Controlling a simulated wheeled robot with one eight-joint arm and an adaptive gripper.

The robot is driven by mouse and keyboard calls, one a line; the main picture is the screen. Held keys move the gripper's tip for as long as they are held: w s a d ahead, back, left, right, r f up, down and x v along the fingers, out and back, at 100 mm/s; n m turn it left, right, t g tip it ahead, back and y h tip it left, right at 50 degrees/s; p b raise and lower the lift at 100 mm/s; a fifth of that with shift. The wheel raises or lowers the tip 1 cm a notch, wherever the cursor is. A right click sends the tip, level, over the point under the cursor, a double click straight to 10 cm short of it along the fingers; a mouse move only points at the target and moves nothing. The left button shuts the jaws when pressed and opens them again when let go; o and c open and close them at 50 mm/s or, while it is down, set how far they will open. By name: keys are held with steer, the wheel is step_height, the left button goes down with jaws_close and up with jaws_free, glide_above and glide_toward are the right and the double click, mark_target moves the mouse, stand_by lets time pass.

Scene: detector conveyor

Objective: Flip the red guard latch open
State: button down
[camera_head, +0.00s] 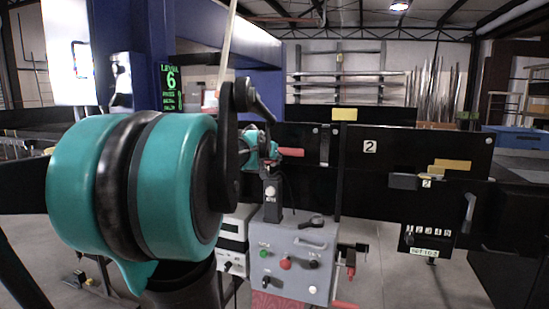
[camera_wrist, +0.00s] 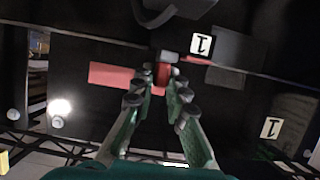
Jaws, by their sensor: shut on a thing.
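The red guard latch (camera_wrist: 115,75) shows in the wrist view as a flat red bar on a dark panel, with a small upright red tab (camera_wrist: 163,74) at its right end. My gripper (camera_wrist: 161,88) has its two fingertips close together on that tab, shut on it. The fingers hide part of the latch. In the head view my gripper (camera_head: 262,155) is against the dark panel, with a red piece (camera_head: 291,152) of the latch sticking out to its right. My arm hides the rest there.
A grey control box (camera_head: 310,262) with a red button stands below my gripper. A "1" label (camera_wrist: 202,45) is right of the fingertips.

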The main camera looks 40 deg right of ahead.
stand_by(0.4)
steer(key=c, duration=1.8)
jaws_free()
steer(key=v, duration=1.2)
steer(key=shift+f, duration=0.2)
